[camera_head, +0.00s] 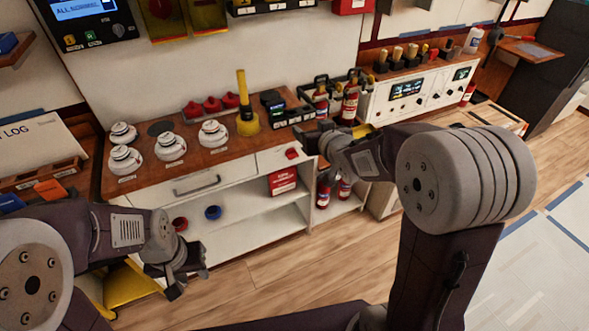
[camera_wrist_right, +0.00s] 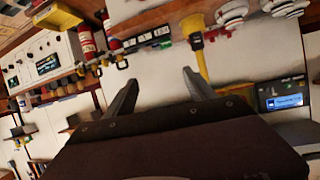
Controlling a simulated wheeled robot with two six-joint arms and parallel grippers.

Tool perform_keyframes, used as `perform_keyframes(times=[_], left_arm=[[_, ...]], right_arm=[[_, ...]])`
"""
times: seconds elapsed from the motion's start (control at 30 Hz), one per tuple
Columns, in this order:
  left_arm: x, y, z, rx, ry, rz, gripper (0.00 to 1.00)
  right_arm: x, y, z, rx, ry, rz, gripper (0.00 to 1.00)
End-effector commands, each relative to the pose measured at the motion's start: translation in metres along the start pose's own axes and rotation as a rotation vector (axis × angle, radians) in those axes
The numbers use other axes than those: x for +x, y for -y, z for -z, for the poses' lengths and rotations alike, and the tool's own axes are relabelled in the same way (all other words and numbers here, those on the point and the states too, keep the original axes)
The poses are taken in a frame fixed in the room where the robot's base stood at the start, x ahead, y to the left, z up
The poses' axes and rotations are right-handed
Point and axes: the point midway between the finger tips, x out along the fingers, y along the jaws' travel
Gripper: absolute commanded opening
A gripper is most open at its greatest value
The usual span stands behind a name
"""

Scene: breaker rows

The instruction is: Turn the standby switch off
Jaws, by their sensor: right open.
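No switch in view carries a label that I can read as standby. A dark control panel (camera_head: 84,18) with a lit display and small buttons is on the wall at upper left; the right wrist view shows a similar lit panel (camera_wrist_right: 284,97) at its right. A row of small switch modules (camera_head: 268,6) is at the top of the head view. My right gripper (camera_head: 308,140) is above the counter's right part, near the red extinguishers. In its wrist view (camera_wrist_right: 160,88) its fingers are apart with nothing between them. My left gripper (camera_head: 178,280) hangs low in front of the cabinet; its fingertips are unclear.
A wooden counter (camera_head: 150,186) carries several white round devices, red knobs, a yellow-handled tool (camera_head: 243,100) and a dark module (camera_head: 292,117). Red extinguishers (camera_head: 350,100) stand by its right end. A white instrument cabinet (camera_head: 425,92) is further right. Open floor (camera_head: 270,285) lies in front.

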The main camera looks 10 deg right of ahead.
Motion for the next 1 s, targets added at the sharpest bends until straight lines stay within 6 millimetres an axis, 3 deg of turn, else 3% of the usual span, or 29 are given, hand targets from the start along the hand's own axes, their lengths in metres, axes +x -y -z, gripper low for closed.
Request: perform_keyframes(times=[0.03,0.17,0.27,0.4,0.5,0.6,0.7,0.87,1.0], left_arm=[[0.041,0.001,-0.004,0.000,0.000,0.000,0.36],[0.105,0.002,-0.011,0.000,0.000,0.000,0.36],[0.161,0.003,-0.017,0.000,0.000,0.000,0.36],[0.235,0.005,-0.024,0.000,0.000,0.000,0.36],[0.277,0.005,-0.028,0.000,0.000,0.000,0.36],[0.303,0.006,-0.031,0.000,0.000,0.000,0.36],[0.315,0.006,-0.032,0.000,0.000,0.000,0.36],[0.314,0.006,-0.032,0.000,-0.001,0.000,0.36],[0.301,0.006,-0.031,0.000,-0.001,0.000,0.36]], right_arm=[[0.024,0.000,-0.019,-0.010,-0.070,0.021,0.64],[0.063,0.005,-0.029,-0.039,-0.259,0.091,0.64],[0.093,0.006,-0.054,-0.061,-0.375,0.144,0.64],[0.137,-0.002,-0.115,-0.089,-0.443,0.178,0.64],[0.167,-0.015,-0.165,-0.090,-0.425,0.168,0.64],[0.185,-0.026,-0.205,-0.078,-0.398,0.154,0.64],[0.193,-0.032,-0.223,-0.071,-0.384,0.146,0.64],[0.192,-0.034,-0.222,-0.070,-0.383,0.142,0.64],[0.197,-0.032,-0.214,-0.070,-0.382,0.143,0.64]])
